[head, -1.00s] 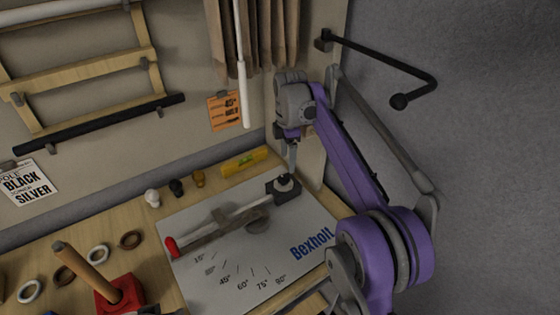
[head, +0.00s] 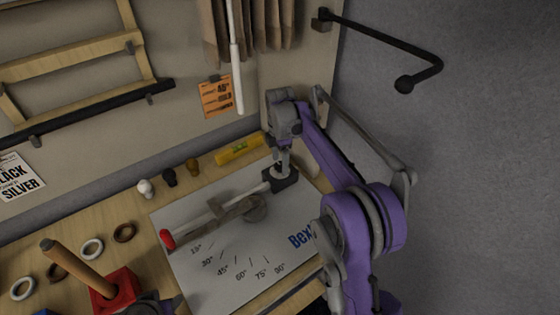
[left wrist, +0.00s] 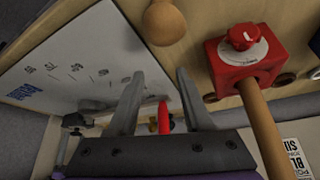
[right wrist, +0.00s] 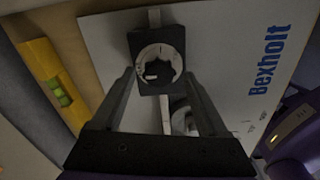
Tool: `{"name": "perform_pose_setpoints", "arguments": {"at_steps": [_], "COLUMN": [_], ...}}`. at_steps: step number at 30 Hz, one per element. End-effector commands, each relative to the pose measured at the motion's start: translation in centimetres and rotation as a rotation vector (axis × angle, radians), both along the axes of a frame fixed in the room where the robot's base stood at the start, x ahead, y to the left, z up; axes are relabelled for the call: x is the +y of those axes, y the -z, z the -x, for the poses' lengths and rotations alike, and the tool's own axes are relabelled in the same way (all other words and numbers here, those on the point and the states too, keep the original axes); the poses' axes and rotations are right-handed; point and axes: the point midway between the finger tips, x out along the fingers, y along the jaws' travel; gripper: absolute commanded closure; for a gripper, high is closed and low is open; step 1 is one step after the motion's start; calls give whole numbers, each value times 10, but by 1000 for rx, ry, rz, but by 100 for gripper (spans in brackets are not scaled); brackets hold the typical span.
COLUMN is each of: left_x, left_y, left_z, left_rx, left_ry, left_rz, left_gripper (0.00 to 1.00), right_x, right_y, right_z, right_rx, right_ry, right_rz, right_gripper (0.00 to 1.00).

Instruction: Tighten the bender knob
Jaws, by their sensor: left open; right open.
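The bender is a white plate (head: 200,270) with angle marks, a grey bending arm and a red-tipped lever (head: 167,238). At its far right end is a black block (head: 284,181). My right gripper (head: 283,165) points down over the block. In its wrist view the open fingers (right wrist: 160,82) lie either side of the knob, with gaps visible. My left gripper (left wrist: 158,78) is open and empty, with the red lever tip (left wrist: 163,118) showing between its fingers.
A red block (head: 118,290) with a wooden handle stands at the front left, near several rings. A yellow level (head: 240,149) and small knobs (head: 169,177) lie along the back. A black wall rod (head: 385,42) juts out at the upper right.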

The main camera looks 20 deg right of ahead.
Motion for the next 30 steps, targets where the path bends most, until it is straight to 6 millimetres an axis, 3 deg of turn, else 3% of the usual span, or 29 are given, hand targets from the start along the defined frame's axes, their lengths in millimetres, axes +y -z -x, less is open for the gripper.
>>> {"name": "perform_pose_setpoints", "arguments": {"at_steps": [8,18,21,30], "left_x": [0,0,0,0], "left_y": [0,0,0,0], "left_z": [0,0,0,0], "left_rx": [0,0,0,0], "left_ry": [0,0,0,0], "left_rz": [0,0,0,0], "left_gripper": [50,50,50,50], "right_x": [0,0,0,0], "right_y": [1,0,0,0], "right_z": [0,0,0,0], "right_rx": [-1,0,0,0], "right_ry": [0,0,0,28], "right_rz": [0,0,0,0], "right_gripper": [25,86,100,100]}}
